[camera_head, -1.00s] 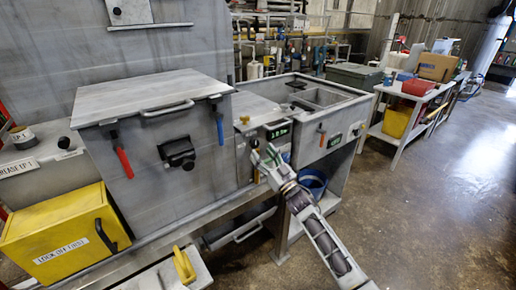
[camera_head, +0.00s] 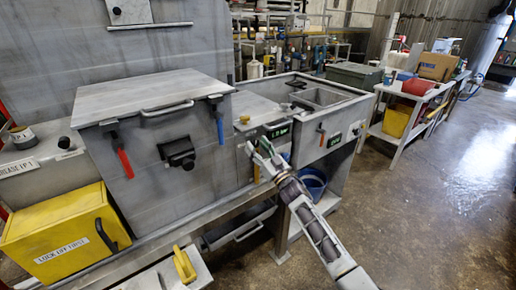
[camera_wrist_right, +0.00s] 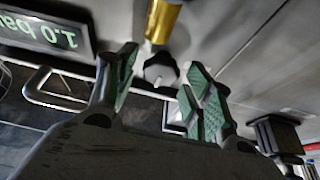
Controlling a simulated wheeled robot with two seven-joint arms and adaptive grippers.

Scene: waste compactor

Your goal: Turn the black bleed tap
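The black tap (camera_wrist_right: 160,70) shows in the right wrist view as a dark faceted knob on a brass stem (camera_wrist_right: 163,20). In the head view the tap is hard to make out behind my gripper. My right gripper (camera_wrist_right: 161,78) is open, with one green-padded finger on each side of the knob in the picture. I see gaps between the knob and both pads, and cannot tell how deep it sits between them. In the head view my right gripper (camera_head: 257,150) is at the front of the grey panel, just below the display. My left gripper is not in view.
A green display (camera_wrist_right: 42,32) reads 1.0 bar beside the tap; it also shows in the head view (camera_head: 276,132). A red handle (camera_head: 124,163), a blue handle (camera_head: 220,128) and a black latch (camera_head: 180,154) are to the left. A blue bucket (camera_head: 313,183) is below.

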